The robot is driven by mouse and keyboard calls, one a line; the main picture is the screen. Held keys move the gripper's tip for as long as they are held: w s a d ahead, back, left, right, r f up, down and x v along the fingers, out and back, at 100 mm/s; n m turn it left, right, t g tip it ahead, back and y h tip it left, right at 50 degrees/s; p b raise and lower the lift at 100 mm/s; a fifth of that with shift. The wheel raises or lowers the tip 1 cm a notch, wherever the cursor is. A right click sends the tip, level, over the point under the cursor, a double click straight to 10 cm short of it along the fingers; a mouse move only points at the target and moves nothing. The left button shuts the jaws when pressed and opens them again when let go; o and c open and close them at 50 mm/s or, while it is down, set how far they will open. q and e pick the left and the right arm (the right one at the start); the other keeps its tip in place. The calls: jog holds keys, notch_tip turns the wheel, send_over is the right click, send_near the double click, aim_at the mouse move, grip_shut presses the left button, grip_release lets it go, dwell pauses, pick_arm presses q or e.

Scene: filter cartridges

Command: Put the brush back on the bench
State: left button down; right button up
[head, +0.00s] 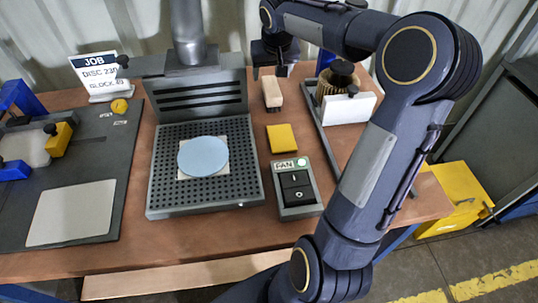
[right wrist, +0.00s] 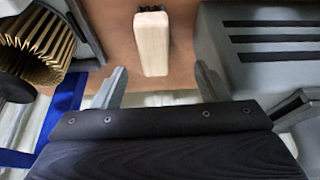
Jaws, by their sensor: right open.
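The brush (head: 272,92) has a pale wooden body and dark bristles. It lies on the brown bench (head: 135,222), right of the perforated extraction table. In the right wrist view the brush (right wrist: 152,44) lies beyond and between the two fingertips, with a gap of bench around it. My right gripper (head: 281,70) is just behind the far end of the brush in the head view, partly hidden by its own arm. It is open and empty, and its fingers also show in the right wrist view (right wrist: 160,78). My left gripper is not in view.
The grey extraction unit (head: 152,200) with a blue disc (head: 203,156) stands left of the brush. A yellow block (head: 281,138) and the FAN switch box (head: 297,190) are nearer.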

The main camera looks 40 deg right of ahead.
jog(key=s+a+r+n+y, duration=0.2)
jog(key=s+a, duration=0.9)
jog(key=s, duration=0.2)
jog(key=s+a+f+n+t+y, duration=0.1)
jog(key=s+a+f+y, duration=0.2)
jog(key=s+a+f, duration=0.3)
jog(key=s+a, duration=0.4)
jog(key=s, duration=0.3)
jog(key=shift+a+n+t+y, duration=0.3)
jog(key=shift+a+n+y, duration=0.1)
jog(key=shift+s, duration=0.1)
